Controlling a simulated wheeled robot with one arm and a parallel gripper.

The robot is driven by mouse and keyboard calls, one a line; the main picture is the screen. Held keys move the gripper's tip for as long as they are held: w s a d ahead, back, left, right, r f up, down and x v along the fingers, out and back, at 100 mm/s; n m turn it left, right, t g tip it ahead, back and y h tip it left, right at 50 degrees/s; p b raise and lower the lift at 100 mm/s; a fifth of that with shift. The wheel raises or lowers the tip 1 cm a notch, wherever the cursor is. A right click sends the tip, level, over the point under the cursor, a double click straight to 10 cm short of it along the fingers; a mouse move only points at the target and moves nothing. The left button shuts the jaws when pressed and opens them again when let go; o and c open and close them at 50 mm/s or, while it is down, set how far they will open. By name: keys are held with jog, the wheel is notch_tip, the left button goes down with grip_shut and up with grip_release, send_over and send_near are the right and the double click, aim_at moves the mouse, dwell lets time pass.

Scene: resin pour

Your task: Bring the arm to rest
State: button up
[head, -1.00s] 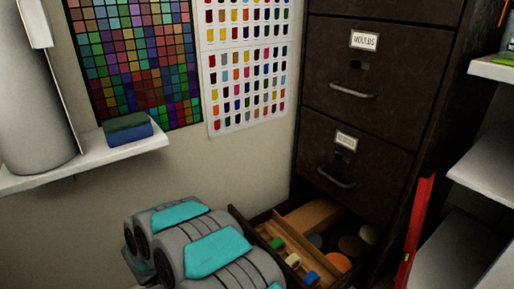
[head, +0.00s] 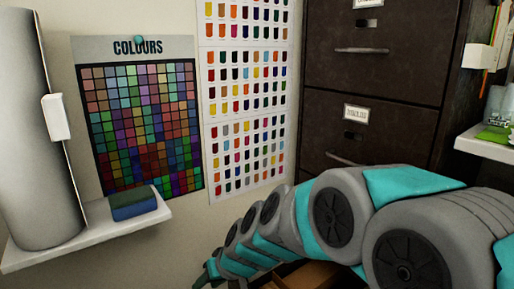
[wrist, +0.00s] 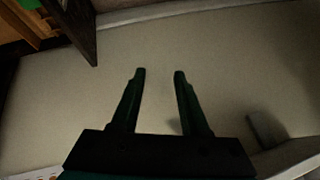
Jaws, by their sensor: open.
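My gripper (wrist: 160,74) shows in the wrist view with its two dark fingers apart and nothing between them. A plain pale surface lies beyond the fingertips. In the head view my arm reaches from the lower right toward the lower left, and its far end is at the bottom edge, too small and dark to make out the fingers.
The dark filing cabinet (head: 390,75) stands behind my arm, its open bottom drawer (head: 305,276) mostly hidden. A white wall shelf (head: 90,240) at left holds a roll and a blue-green block (head: 133,203). Another white shelf (head: 485,143) is at right.

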jog(key=s+d+r+m+g+h+p, duration=0.3)
jog(key=s+d+m+g+h, duration=0.2)
jog(key=s+d, duration=2.1)
jog(key=shift+s+d+r+g+h, duration=0.2)
jog(key=shift+s+g+h, duration=0.15)
jog(key=shift+h, duration=0.15)
